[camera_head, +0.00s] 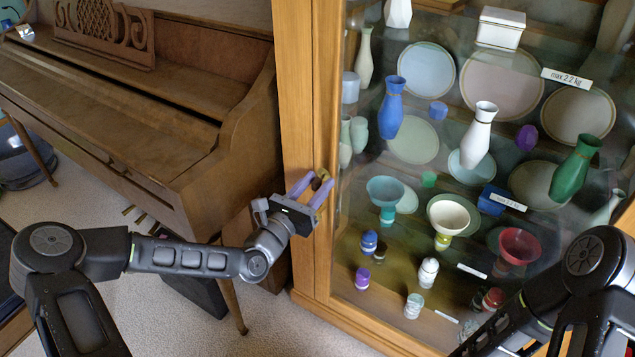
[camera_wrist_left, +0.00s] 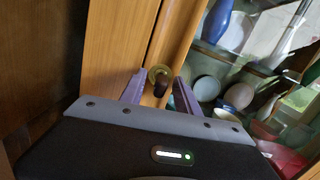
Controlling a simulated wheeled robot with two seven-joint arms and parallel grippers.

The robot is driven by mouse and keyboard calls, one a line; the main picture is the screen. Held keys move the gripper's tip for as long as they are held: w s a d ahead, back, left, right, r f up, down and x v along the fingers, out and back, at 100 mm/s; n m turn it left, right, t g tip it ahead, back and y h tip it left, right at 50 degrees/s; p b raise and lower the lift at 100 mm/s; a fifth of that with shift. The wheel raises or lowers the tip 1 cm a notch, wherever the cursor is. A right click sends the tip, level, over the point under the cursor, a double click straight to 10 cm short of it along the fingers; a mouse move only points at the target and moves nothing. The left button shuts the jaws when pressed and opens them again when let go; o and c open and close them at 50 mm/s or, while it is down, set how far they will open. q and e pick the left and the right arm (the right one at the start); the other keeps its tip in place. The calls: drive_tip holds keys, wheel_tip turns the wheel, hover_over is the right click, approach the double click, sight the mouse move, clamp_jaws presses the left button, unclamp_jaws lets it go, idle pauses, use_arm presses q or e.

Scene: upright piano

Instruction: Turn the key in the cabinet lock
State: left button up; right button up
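The cabinet (camera_head: 300,110) has a wooden frame and a glass door. Its lock (camera_wrist_left: 156,73) is a round brass-coloured plate on the wood, with a dark key (camera_wrist_left: 160,88) sticking out of it. The key also shows, small and partly hidden, in the head view (camera_head: 320,178). My left gripper (camera_wrist_left: 159,92) is open, with one purple finger on each side of the key. A gap shows between the key and each finger; whether they touch it deeper in I cannot tell. My right arm shows at the lower right of the head view, but its gripper is out of sight.
Behind the glass stand several vases, plates (camera_head: 426,68), bowls (camera_head: 448,215) and small jars on shelves. A wooden upright piano (camera_head: 190,100) stands close on the left of the cabinet. Carpet (camera_head: 275,325) is clear in front of the cabinet.

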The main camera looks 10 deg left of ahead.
use_arm(q)
drive_tip(key=shift+p+v, duration=0.6)
drive_tip(key=shift+v, duration=2.9)
